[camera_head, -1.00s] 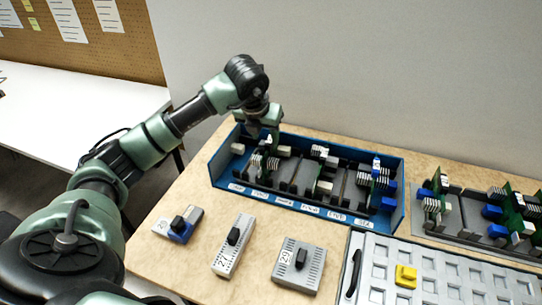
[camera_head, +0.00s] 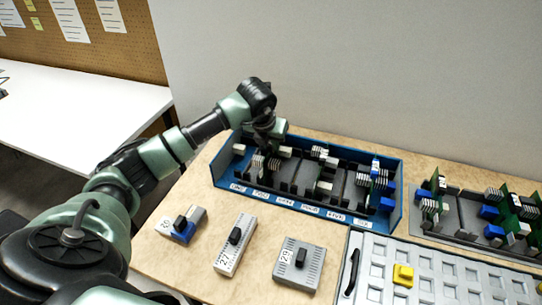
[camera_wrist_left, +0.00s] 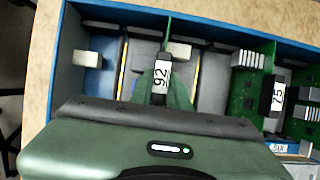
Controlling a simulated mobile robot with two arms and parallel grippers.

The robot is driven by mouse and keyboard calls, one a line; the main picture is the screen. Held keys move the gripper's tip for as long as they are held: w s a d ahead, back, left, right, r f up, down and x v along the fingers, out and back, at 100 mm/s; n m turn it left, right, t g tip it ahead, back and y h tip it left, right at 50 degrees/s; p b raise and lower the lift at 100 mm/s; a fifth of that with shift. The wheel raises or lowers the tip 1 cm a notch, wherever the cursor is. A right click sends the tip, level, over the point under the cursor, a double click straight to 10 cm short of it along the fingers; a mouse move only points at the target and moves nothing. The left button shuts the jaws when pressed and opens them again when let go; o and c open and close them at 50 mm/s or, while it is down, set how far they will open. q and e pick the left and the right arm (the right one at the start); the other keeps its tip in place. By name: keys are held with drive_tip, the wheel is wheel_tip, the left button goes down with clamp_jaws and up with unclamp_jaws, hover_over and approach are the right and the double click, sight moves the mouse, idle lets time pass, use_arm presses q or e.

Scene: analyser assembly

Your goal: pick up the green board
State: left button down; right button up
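The blue rack (camera_head: 400,205) stands on the bench and holds several upright green boards with white and blue parts. In the left wrist view, a green board (camera_wrist_left: 168,32) with a black-and-white tag reading 92 stands edge-on straight ahead of my left gripper (camera_wrist_left: 160,98). My gripper's wide body hides the board's near part. In the head view, my left gripper (camera_head: 268,138) is low over the rack's left end. Its fingertips are hidden or blend with the board, so their opening and any contact are unclear. My right gripper is out of view.
Another green board (camera_wrist_left: 245,85), tagged 75, stands to the right in the rack. A grey rack (camera_head: 455,232) with more boards is at the right. Grey modules (camera_head: 235,245) and a tray with a yellow block (camera_head: 403,275) lie in front. Open bench lies left of the rack.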

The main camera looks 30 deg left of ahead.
use_arm(q)
drive_tip(key=shift+a+r, duration=0.15)
wheel_tip(320, 180, up, 9)
drive_tip(key=p, duration=0.6)
drive_tip(key=shift+a+r, duration=0.15)
drive_tip(key=shift+s+r, duration=0.1)
drive_tip(key=shift+r, duration=0.2)
drive_tip(key=shift+d+r+p, duration=0.2)
drive_tip(key=shift+r+p, duration=1)
drive_tip(key=shift+r, duration=0.8)
